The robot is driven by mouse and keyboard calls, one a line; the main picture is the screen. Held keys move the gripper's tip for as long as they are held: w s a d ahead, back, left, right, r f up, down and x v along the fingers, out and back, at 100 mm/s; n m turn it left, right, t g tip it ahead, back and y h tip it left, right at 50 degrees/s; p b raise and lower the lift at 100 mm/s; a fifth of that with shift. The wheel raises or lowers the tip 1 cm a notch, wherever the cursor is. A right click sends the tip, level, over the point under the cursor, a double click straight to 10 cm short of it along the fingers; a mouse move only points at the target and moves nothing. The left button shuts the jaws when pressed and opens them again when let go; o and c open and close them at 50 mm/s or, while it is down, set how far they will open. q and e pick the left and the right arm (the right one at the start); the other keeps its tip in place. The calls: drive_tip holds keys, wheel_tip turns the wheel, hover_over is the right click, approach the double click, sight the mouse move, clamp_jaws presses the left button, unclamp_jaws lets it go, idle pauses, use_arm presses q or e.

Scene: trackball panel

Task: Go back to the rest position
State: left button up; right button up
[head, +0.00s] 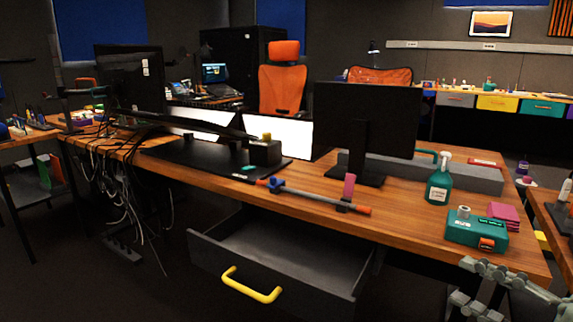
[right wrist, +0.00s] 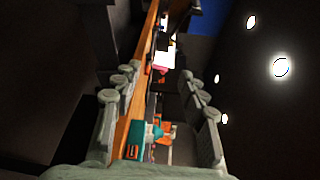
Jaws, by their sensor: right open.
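My right gripper (head: 487,284) is at the lower right of the head view, in front of the desk's (head: 400,230) near right corner and cut off by the bottom edge. In the right wrist view its two grey fingers (right wrist: 160,95) stand wide apart with nothing held between them. Beyond them lie the wooden desk edge and the teal case (right wrist: 140,135). My left gripper is not in view.
An open grey drawer with a yellow handle (head: 250,285) juts out under the desk. A teal case (head: 476,231), green spray bottle (head: 438,182) and monitor (head: 365,122) stand on the desk. Loose cables (head: 130,190) hang at the left.

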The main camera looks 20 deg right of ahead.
use_arm(q)
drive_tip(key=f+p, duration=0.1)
drive_tip(key=p, duration=0.4)
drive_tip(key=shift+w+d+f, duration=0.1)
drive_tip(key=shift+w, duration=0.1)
use_arm(e)
drive_tip(key=a+f+n+g+h, duration=0.2)
drive_tip(key=a+f+n+g, duration=0.1)
drive_tip(key=f, duration=0.9)
drive_tip(key=s+a+f+n+g+h, duration=0.1)
drive_tip(key=a+f+n+g, duration=0.3)
drive_tip(key=f, duration=0.8)
drive_tip(key=a+f+n+g+h, duration=0.3)
drive_tip(key=f+n+g, duration=0.3)
drive_tip(key=f+n, duration=0.4)
wheel_tip(320, 180, down, 3)
drive_tip(key=shift+s+a+r+g+h, duration=0.15)
drive_tip(key=shift+s+a+g+h, duration=0.2)
drive_tip(key=shift+a, duration=0.2)
